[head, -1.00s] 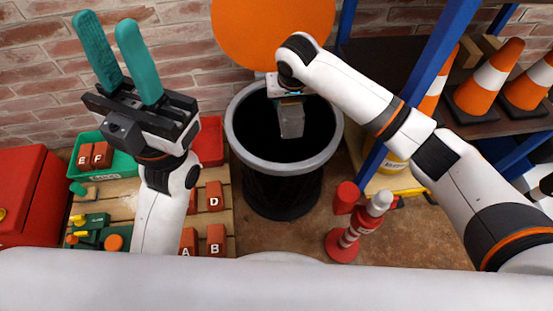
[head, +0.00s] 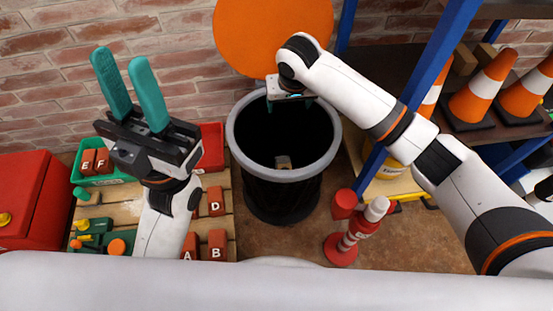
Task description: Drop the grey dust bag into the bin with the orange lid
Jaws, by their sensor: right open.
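The black bin (head: 283,200) with a grey rim stands on the floor in the middle, its round orange lid (head: 272,35) raised behind it. The grey dust bag (head: 283,161) shows as a small grey patch down inside the bin, apart from my gripper; most of it is hard to see in the dark. My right gripper (head: 290,105) is open and empty above the back of the bin's mouth, its fingers partly hidden by the wrist. My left gripper (head: 119,62) is raised at the left with its teal fingers apart, open and empty.
A wooden pallet (head: 126,212) with red lettered blocks, a green tray and a red tray lies left of the bin. A red cabinet (head: 35,195) is at far left. A blue-framed shelf (head: 432,65) with orange cones and a red-white post (head: 352,230) are at right.

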